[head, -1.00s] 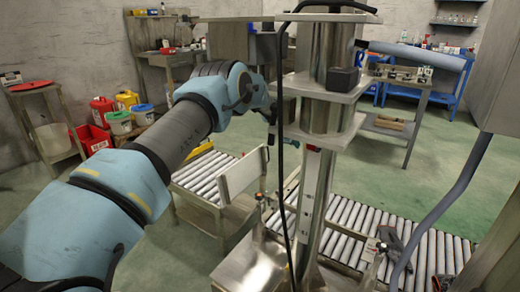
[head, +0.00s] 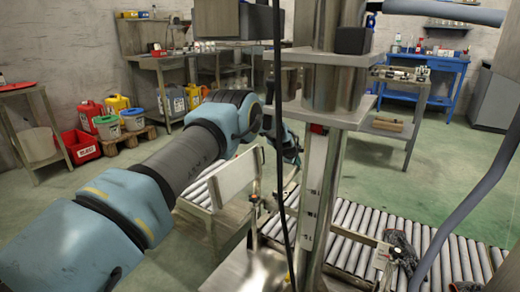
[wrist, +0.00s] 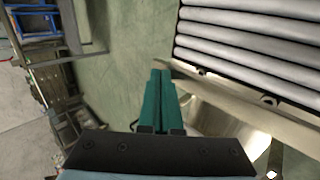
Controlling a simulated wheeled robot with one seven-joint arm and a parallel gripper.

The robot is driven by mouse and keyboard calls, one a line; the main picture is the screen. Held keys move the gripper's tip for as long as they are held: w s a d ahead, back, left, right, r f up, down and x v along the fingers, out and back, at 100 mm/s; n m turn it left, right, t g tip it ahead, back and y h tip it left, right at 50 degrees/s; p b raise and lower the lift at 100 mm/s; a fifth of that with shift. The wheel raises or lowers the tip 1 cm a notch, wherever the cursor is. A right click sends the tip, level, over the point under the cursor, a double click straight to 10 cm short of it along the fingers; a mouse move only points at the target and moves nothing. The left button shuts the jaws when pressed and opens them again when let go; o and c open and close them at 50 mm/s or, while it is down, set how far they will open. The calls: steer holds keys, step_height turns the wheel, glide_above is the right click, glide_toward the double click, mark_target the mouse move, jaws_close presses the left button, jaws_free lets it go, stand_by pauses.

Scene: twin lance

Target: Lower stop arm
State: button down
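No part in view can be told for certain as the stop arm. A pale upright panel (head: 236,180) stands at the near end of the left roller conveyor, beside the steel column; I cannot tell whether it belongs to the stop arm. My gripper (wrist: 160,75) shows in the wrist view as two green fingers side by side, shut with nothing seen between them. It points over the green floor, just left of a conveyor's metal edge (wrist: 235,100). In the head view my gripper is mostly hidden behind the black cable and the column.
A steel column (head: 318,200) with a plate and black block stands close in front. A black cable (head: 279,130) hangs before it. Roller conveyors lie left and right (head: 355,235). A grey hose (head: 470,200) hangs at the right. Open green floor lies behind, with benches along the walls.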

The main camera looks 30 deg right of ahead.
mark_target(290, 177)
steer(key=shift+a+f, duration=0.1)
steer(key=shift+f, duration=0.3)
steer(key=shift+s+a+r, duration=0.1)
steer(key=shift+a+r, duration=0.15)
steer(key=shift+r, duration=0.1)
steer(key=v, duration=1)
steer(key=w+a+r+m+y, duration=0.1)
steer(key=a+r, duration=0.2)
steer(key=a, duration=0.8)
steer(key=a+r+m+y, duration=0.2)
steer(key=a, duration=0.9)
steer(key=w+a+r+m+y, duration=0.1)
steer(key=a+r, duration=0.2)
steer(key=a, duration=0.7)
steer(key=s+a+r+m+g+y, duration=0.1)
steer(key=s+a+y, duration=0.1)
steer(key=s+a, duration=1)
steer(key=s+a+r+m+g+y, duration=0.15)
steer(key=s+a, duration=0.55)
steer(key=a, duration=0.8)
step_height(290, 177, up, 18)
steer(key=p, duration=1.9)
steer(key=shift+s+a+r, duration=0.2)
steer(key=shift+s+a, duration=0.05)
steer(key=shift+s, duration=0.1)
